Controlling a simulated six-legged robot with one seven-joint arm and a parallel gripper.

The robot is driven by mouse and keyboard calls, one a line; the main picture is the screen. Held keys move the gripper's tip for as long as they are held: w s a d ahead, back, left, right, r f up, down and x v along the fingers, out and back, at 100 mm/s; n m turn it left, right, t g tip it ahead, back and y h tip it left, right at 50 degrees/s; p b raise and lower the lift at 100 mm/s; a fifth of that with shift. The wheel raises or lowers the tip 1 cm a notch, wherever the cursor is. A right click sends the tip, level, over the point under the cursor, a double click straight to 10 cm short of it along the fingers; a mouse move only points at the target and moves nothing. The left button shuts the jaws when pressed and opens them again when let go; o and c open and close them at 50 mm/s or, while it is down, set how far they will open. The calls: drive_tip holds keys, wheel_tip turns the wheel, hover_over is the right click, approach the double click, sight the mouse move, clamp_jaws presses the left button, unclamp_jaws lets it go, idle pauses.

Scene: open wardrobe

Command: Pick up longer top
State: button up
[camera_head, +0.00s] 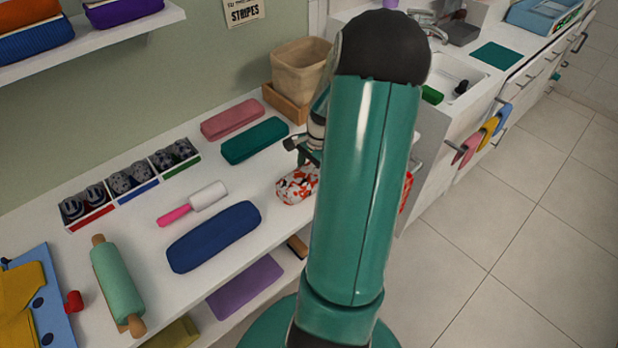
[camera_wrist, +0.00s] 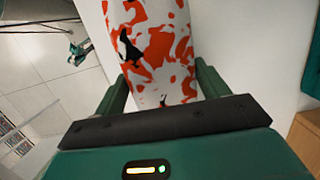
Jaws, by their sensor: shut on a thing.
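A rolled cloth (camera_head: 296,186) patterned in white, red and black is at the right part of the white shelf in the head view. The same patterned roll (camera_wrist: 158,40) fills the middle of the wrist view. My gripper (camera_wrist: 163,85) is shut on it, with a green finger on each side. In the head view my gripper (camera_head: 306,150) is partly hidden behind my arm, which also covers part of the roll. More red-and-white pattern shows right of my arm. I cannot tell whether the roll touches the shelf.
A teal roll (camera_head: 254,140), a pink roll (camera_head: 231,119) and a dark blue roll (camera_head: 213,236) lie on the shelf. A lint roller (camera_head: 196,202), a rolling pin (camera_head: 118,285) and a beige bin (camera_head: 299,67) are near.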

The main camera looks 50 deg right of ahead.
sight(312, 171)
drive_tip(key=shift+r, duration=0.15)
drive_tip(key=shift+r, duration=3.4)
